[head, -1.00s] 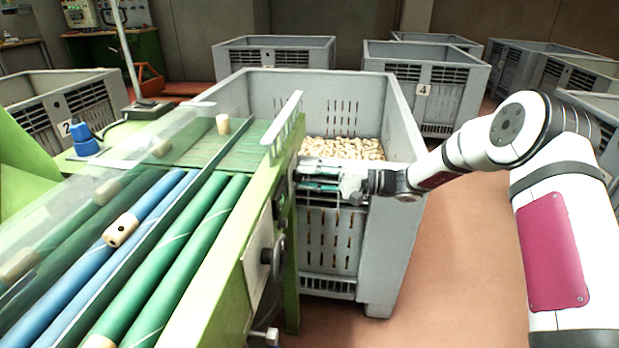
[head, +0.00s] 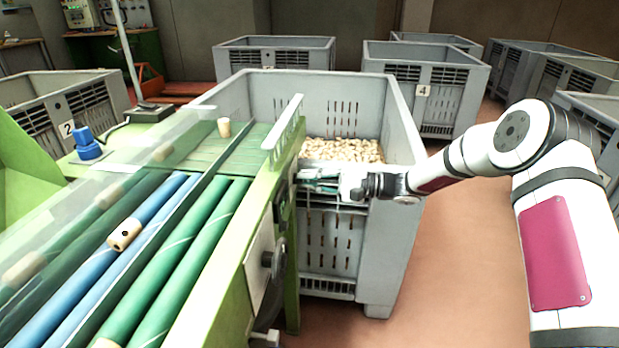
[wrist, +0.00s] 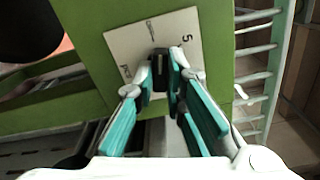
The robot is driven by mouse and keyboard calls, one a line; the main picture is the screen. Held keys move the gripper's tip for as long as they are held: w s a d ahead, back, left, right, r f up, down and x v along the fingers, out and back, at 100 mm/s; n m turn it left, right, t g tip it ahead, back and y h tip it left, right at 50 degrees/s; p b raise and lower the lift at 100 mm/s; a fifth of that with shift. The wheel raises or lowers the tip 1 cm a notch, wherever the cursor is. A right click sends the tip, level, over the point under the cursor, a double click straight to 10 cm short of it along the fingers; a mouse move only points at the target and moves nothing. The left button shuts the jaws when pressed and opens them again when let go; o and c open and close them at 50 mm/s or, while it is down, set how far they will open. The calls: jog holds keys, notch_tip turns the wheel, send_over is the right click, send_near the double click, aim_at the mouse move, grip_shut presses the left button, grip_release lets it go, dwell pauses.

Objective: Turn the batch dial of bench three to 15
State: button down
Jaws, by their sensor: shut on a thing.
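In the wrist view, a pale dial plate (wrist: 186,34) is fixed to the green side of the bench. It has a black knob (wrist: 160,62) at its middle. A sideways 5 and some small lettering show on the plate; the rest is hidden by the fingers or too small to read. My gripper (wrist: 163,72) has its teal-padded fingers shut on the knob from both sides. In the head view my gripper (head: 318,181) is at the right side of the green bench (head: 222,282); the dial itself is hidden there. I cannot tell what number the knob points to.
A large grey crate (head: 400,150) of corks stands just behind my gripper. A dark handwheel (head: 272,262) sticks out of the bench side nearer the camera. A cork (head: 125,234) lies on the blue rollers. Open floor (head: 455,265) lies to the right.

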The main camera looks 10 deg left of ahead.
jog(key=shift+f+m+p, duration=0.1)
jog(key=shift+m+p, duration=2.7)
jog(key=shift+m, duration=13.6)
jog(key=c, duration=1.6)
grip_release()
jog(key=shift+c, duration=0.2)
